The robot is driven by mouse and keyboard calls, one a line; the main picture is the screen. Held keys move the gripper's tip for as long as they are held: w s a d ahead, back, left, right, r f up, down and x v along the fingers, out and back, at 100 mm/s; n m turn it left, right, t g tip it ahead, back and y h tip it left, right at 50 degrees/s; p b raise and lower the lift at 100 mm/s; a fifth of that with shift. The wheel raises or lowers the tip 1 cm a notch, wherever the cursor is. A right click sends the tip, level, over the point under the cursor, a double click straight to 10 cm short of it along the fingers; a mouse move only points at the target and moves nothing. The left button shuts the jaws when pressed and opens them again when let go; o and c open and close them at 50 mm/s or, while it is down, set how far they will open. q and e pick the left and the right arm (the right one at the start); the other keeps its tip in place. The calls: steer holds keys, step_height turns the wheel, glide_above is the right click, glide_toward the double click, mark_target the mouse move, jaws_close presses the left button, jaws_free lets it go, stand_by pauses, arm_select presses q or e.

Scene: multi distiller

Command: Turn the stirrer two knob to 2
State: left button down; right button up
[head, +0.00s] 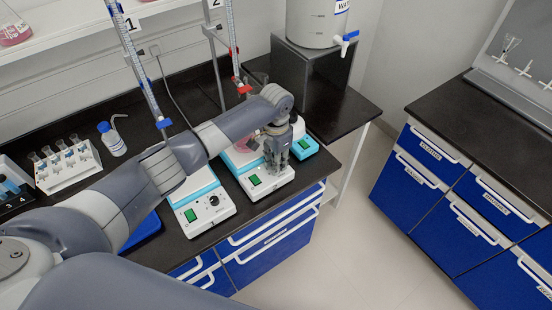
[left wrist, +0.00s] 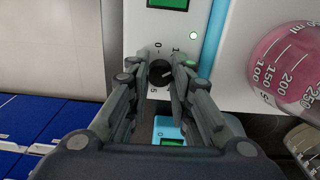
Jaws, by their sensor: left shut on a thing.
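The right-hand stirrer, stirrer two (head: 268,188), is a white and light-blue unit with a green display, and stands near the bench's front edge. My left gripper (head: 277,158) is down on its front panel and hides the knob in the head view. In the left wrist view, the stirrer two panel (left wrist: 144,40) shows its green display and a lit green light. There my left gripper (left wrist: 163,85) has its fingers closed on both sides of the dark round knob (left wrist: 159,73). The digits 0, 1 and 5 show around the knob; other marks are hidden. The exact setting is hard to read.
A flask with pink liquid (left wrist: 285,70) sits on the stirrer plate. Another stirrer (head: 205,210) stands to the left, and a small light-blue device (head: 305,148) to the right. Burettes on stands rise behind. The floor (head: 335,250) in front is clear.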

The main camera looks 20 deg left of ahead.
arm_select(q)
steer(key=shift+m, duration=1.2)
steer(key=shift+p, duration=0.3)
steer(key=shift+m, duration=0.3)
steer(key=c, duration=1.4)
jaws_free()
step_height(320, 180, up, 12)
